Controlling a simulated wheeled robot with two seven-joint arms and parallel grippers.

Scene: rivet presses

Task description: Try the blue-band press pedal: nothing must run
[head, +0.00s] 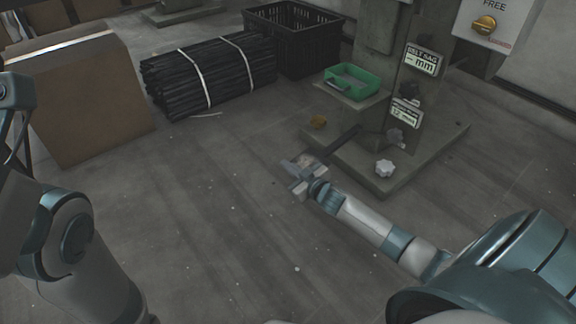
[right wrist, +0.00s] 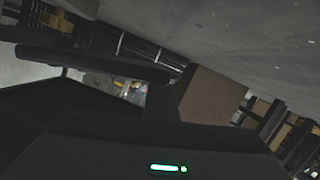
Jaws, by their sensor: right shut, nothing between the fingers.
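A grey press (head: 385,75) stands on a flat base plate (head: 385,183) at the right of the head view. I see no blue band on the part in view. A dark bar (head: 343,139), which looks like the pedal lever, runs out from the press low over the base toward my right gripper (head: 293,170). That gripper is shut and empty, low at the bar's outer end. It hides part of that end, and I cannot tell whether it touches. The right wrist view is dark and does not show the pedal clearly. My left arm shows, but its gripper is out of view.
A green tray (head: 353,88) sits on the press's ledge. A "FREE" panel with a yellow knob (head: 484,25) is upper right. A cardboard box (head: 85,100), strapped black bundle (head: 210,75) and black crate (head: 290,45) stand behind clear floor.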

